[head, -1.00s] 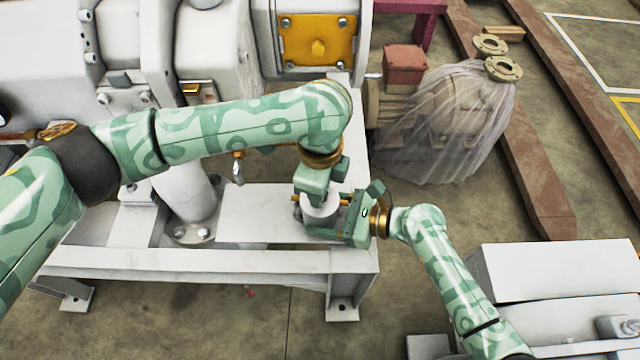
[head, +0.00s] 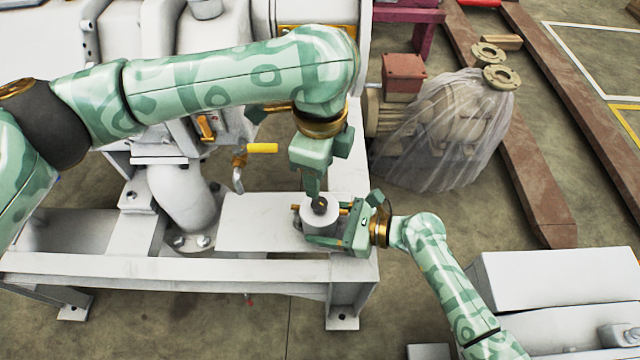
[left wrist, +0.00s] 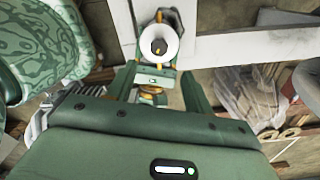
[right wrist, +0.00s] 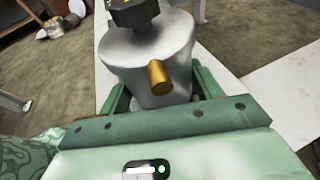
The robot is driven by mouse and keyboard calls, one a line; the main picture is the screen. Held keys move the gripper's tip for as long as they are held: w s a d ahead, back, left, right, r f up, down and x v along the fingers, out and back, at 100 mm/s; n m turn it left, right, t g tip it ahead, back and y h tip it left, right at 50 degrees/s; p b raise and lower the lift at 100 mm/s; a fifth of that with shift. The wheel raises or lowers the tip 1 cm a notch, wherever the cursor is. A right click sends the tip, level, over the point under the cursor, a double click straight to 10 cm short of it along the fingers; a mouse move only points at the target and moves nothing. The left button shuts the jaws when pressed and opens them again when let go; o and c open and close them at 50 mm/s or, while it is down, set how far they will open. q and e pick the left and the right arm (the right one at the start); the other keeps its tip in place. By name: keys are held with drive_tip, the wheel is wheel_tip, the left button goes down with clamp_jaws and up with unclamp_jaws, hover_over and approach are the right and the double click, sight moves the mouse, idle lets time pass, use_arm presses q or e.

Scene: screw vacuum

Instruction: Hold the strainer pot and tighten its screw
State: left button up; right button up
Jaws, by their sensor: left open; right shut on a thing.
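The strainer pot (head: 312,219) is a small white cup with brass stubs, standing upright over the white frame. Its screw has a black knob (head: 320,204) on top; the knob also shows in the right wrist view (right wrist: 135,12). My right gripper (head: 322,228) is shut around the pot's sides from the right. In the right wrist view the pot (right wrist: 150,55) sits between its fingers, a brass stub (right wrist: 160,77) facing the camera. My left gripper (head: 312,186) is above the knob, pointing down. In the left wrist view its fingers are apart and empty, with the knob (left wrist: 158,47) beyond the tips.
A white pipe (head: 187,195) and a yellow-handled valve (head: 262,148) stand left of the pot on the white frame (head: 180,266). A plastic-wrapped machine (head: 445,130) is behind right. White boxes (head: 560,280) are at lower right. Open floor lies in front.

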use_arm(q)
drive_tip(key=shift+r, duration=1.75)
use_arm(e)
drive_tip(key=shift+r, duration=0.1)
drive_tip(key=o, duration=0.8)
drive_tip(key=shift+o, duration=0.2)
